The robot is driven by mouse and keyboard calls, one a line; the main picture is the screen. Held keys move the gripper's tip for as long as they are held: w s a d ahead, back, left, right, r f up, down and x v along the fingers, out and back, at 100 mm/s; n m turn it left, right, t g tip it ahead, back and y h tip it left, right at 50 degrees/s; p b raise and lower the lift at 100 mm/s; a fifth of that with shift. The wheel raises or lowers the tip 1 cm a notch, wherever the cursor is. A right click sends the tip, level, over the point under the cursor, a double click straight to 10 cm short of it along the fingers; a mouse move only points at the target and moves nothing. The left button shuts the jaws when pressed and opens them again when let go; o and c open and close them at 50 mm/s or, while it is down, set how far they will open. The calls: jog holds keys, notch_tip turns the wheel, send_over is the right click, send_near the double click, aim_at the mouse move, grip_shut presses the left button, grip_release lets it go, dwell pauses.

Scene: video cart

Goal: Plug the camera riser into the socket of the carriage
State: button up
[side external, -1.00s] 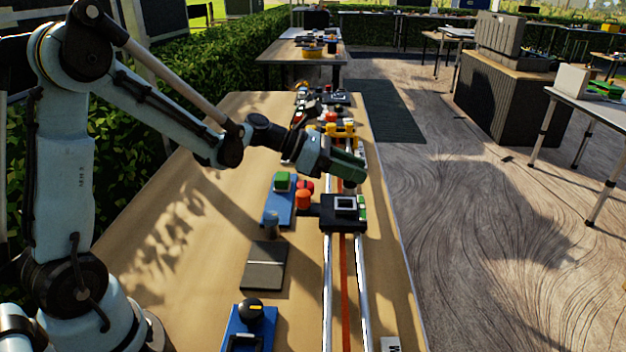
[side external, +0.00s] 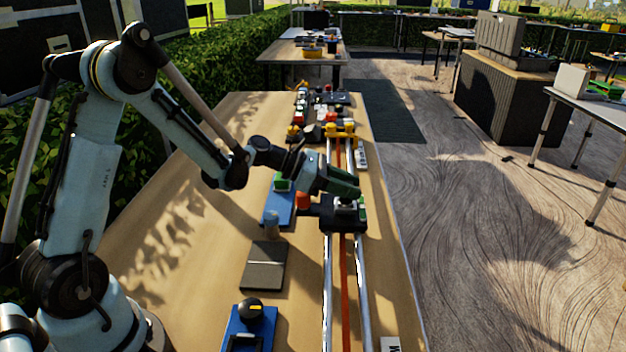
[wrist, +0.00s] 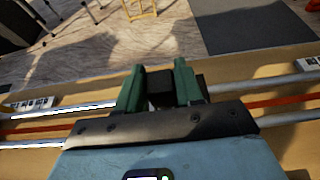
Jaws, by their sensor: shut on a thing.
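The carriage (side external: 344,224) is a black block on two silver rails in the side view. Its light-rimmed square socket on top is now mostly covered. My gripper (side external: 347,188) is right over the carriage, with its green fingers reaching across from the left. In the wrist view my gripper (wrist: 160,88) is shut on the camera riser (wrist: 160,90), a dark block between the two green fingers. In the side view the riser's lower end is at the socket, largely hidden by the fingers. I cannot tell whether it is inside the socket or just above it.
An orange-red knob (side external: 303,201) stands at the carriage's left side. A blue block with a green top (side external: 281,198) lies left of it. A dark flat plate (side external: 264,265) and a blue base with a black knob (side external: 249,328) lie nearer. Yellow parts (side external: 341,130) stand farther along the rails.

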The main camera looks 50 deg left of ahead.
jog(key=o, duration=1.1)
jog(key=shift+f, duration=0.1)
jog(key=shift+r, duration=0.2)
jog(key=v, duration=1.2)
jog(key=s+d+m+y, duration=0.2)
jog(key=s+m+y, duration=0.1)
jog(key=m, duration=0.6)
jog(key=s+d+m+g+y, duration=0.1)
jog(key=s+d+m+y, duration=0.2)
jog(key=m, duration=0.6)
jog(key=s+d+m+g+y, duration=0.1)
jog(key=s+d+m+y, duration=0.1)
jog(key=s+m, duration=0.4)
jog(key=shift+s+d+f+m+y, duration=0.15)
jog(key=shift+m+y, duration=0.25)
jog(key=shift+m, duration=0.35)
jog(key=shift+d+f+m+y, duration=0.15)
jog(key=shift+m+y, duration=0.25)
jog(key=shift+m, duration=0.35)
jog(key=shift+a, duration=0.1)
